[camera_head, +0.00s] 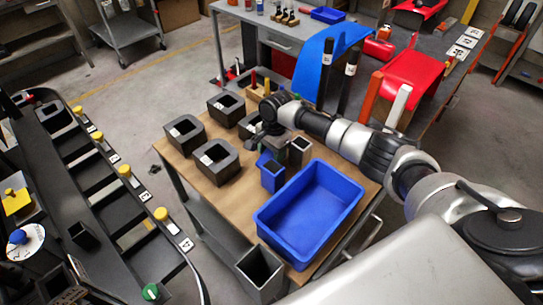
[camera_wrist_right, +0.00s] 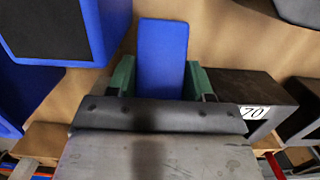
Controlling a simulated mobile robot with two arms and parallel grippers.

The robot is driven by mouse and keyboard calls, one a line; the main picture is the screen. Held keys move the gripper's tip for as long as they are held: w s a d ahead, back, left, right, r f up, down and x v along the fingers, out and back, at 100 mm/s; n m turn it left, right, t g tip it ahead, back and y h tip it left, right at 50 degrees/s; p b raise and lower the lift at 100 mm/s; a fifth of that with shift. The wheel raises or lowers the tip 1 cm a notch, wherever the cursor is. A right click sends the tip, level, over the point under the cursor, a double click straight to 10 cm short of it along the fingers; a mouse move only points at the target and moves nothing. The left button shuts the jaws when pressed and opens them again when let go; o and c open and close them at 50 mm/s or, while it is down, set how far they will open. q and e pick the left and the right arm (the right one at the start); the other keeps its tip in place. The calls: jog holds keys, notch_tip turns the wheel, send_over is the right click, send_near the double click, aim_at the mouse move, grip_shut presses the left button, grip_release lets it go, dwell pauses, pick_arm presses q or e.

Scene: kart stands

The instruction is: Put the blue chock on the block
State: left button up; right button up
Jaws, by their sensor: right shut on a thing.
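My right gripper (camera_wrist_right: 160,78) is shut on a blue chock (camera_wrist_right: 162,50), a plain flat-faced piece between the green fingertips. In the head view the right gripper (camera_head: 270,142) is low over the brown table, and a bit of the blue chock (camera_head: 264,158) shows below it. Several dark grey blocks with square openings stand to its left, among them one block (camera_head: 215,162) at the front and another (camera_head: 186,133) behind it. Which block is meant I cannot tell. My left gripper is not in view.
A blue open-topped square tube (camera_head: 272,178) stands close to the right gripper, with a grey tube (camera_head: 300,150) beside it. A large blue bin (camera_head: 310,245) fills the table's near right. A dark rack (camera_head: 110,205) stands left of the table.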

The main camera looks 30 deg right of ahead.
aim_at(271, 153)
notch_tip(271, 153, up, 16)
jog(key=r+b, duration=0.1)
jog(key=b, duration=0.1)
jog(key=s+a+f+n, duration=0.1)
jog(key=s+a+n, duration=0.2)
jog(key=s, duration=0.3)
jog(key=s+a+f+n+h, duration=0.1)
jog(key=s+a+f+n, duration=0.1)
jog(key=s+n, duration=0.4)
jog(key=s+a+f+n, duration=0.1)
jog(key=s+a+n, duration=0.2)
jog(key=s+n, duration=0.2)
jog(key=s, duration=0.3)
jog(key=shift+s+a+f+g, duration=0.2)
jog(key=shift+a+f+g, duration=0.1)
jog(key=shift+a+g, duration=0.1)
